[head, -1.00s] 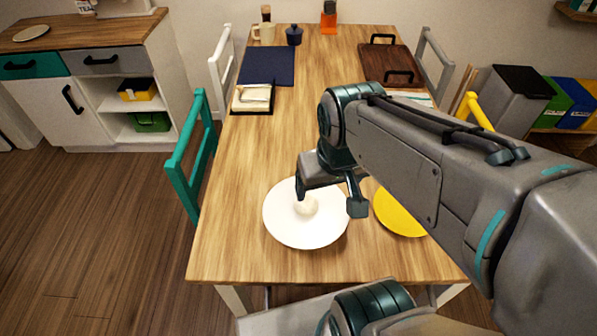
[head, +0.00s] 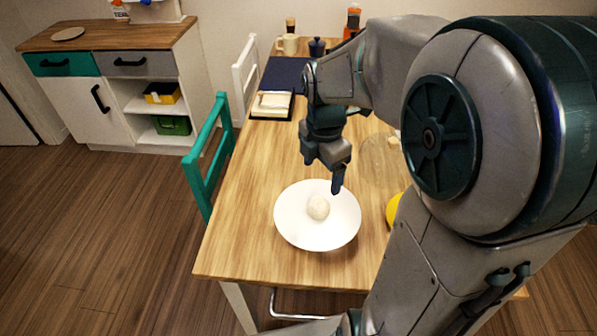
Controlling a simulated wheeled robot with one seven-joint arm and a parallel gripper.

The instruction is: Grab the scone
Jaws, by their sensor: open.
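The scone (head: 318,207), a small pale round lump, lies near the middle of a white plate (head: 296,232) at the front of the wooden table. My gripper (head: 327,181) hangs just above and behind the scone, over the plate's far edge, with its fingers pointing down. It is empty and does not appear to touch the scone. One finger shows clearly at the right; the other is hard to make out.
A yellow plate (head: 393,210) is partly hidden behind my arm at the right. A napkin holder (head: 272,104), dark blue mat (head: 285,73), mug (head: 288,44) and blue pot (head: 317,47) stand farther back. A teal chair (head: 209,160) stands at the left. The table's left front is clear.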

